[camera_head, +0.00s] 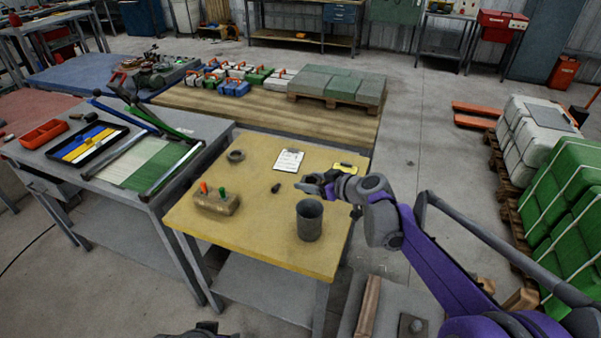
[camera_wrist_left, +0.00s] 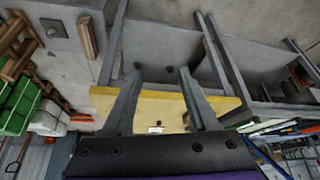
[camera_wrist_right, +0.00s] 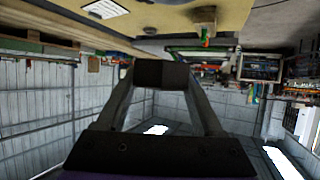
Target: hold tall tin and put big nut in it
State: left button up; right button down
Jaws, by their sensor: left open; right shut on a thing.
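The tall tin (camera_head: 309,222) is a dark grey, open-topped cylinder standing upright on the yellow table near its front right. My right gripper (camera_head: 308,187) is above the table, just behind the tin in the head view and apart from it. In the right wrist view a dark, blocky piece, which looks like the big nut (camera_wrist_right: 162,73), is clamped between the fingertips. Its hole cannot be made out. My left gripper (camera_wrist_left: 159,74) is open and empty, with the yellow table beyond its fingers. The tin's inside bottom is hidden.
The yellow table (camera_head: 260,245) also holds a wooden block (camera_head: 216,204) with red and green handles, a dark ring (camera_head: 236,155), a clipboard (camera_head: 289,160), a small dark piece (camera_head: 276,188) and a yellow item (camera_head: 346,168). A grey bench (camera_head: 110,190) adjoins on the left. The table's front is clear.

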pick_arm(q)
jog(key=shift+o, duration=1.2)
jog(key=shift+w+d+r, duration=0.1)
jog(key=shift+w, duration=0.2)
jog(key=o, duration=0.3)
jog(key=w+d+t, duration=0.1)
jog(key=w+d, duration=0.1)
jog(key=w, duration=0.3)
jog(key=w+d+m+t+h, duration=0.1)
jog(key=w+d, duration=0.1)
jog(key=w, duration=0.3)
jog(key=w+d+m+t+h, duration=0.1)
jog(key=w+d, duration=0.1)
jog(key=w, duration=0.3)
jog(key=shift+w+d+f+t, duration=0.2)
jog(key=shift+w+d+t, duration=0.05)
jog(key=shift+t, duration=0.15)
jog(key=shift+o, duration=0.2)
jog(key=m+t+h, duration=0.2)
jog(key=t, duration=0.1)
send_near(308, 229)
jog(key=f, duration=0.2)
jog(key=w+a+f, duration=0.1)
jog(key=shift+f, duration=0.3)
jog(key=shift+w+d+f+t, duration=0.4)
jog(key=shift+w, duration=0.05)
jog(key=x, duration=1.1)
jog(key=shift+w, duration=0.15)
